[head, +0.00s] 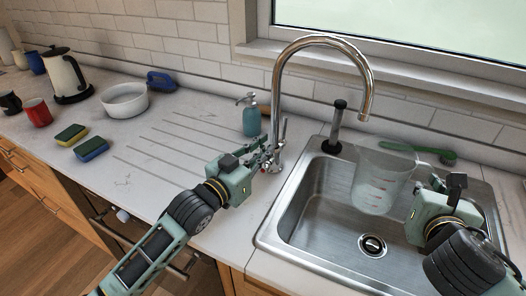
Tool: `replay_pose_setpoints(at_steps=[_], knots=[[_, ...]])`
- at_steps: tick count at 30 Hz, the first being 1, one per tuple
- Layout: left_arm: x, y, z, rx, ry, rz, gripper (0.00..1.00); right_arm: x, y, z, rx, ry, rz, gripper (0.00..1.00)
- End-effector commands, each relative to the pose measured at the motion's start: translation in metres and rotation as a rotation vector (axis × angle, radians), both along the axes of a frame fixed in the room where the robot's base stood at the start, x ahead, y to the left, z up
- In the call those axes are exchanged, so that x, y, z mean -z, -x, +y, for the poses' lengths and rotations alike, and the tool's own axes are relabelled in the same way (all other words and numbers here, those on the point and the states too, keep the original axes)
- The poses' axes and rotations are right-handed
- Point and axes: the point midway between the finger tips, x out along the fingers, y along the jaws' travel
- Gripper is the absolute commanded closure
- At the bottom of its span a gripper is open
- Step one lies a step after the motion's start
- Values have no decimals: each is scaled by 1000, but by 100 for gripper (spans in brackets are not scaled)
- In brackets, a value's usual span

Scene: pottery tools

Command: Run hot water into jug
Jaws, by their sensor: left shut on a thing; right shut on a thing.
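The chrome tap (279,100) stands behind the sink, its tall curved spout ending above the jug. My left gripper (268,154) is at the tap's base, shut on a tap handle that its fingers mostly hide. A small red mark shows beside it. The clear measuring jug (377,182) with red markings is upright over the sink, its mouth below the spout. My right gripper (418,190) is shut on the jug at its right side; the grip itself is partly hidden. No water stream can be made out.
The steel sink (310,215) has a drain (372,245). A soap bottle (250,116), a dark-topped plunger-like tool (336,125) and a green brush (420,150) stand or lie nearby. Sponges (90,148), a white bowl (125,100), a red mug (37,112) and a kettle (66,75) are left.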

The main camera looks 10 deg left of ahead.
Motion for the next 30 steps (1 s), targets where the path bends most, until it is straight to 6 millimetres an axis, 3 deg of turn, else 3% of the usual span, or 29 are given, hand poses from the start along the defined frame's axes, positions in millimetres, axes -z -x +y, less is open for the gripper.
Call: replay_pose_setpoints(at_steps=[16, 30], knots=[[1, 2, -6, 3, -66, -12, 100, -1, 0, 0, 0, -1, -2, 100], [7, 7, -30, 4, -440, -96, 100, -1, 0, 0, 0, -1, -2, 100]])
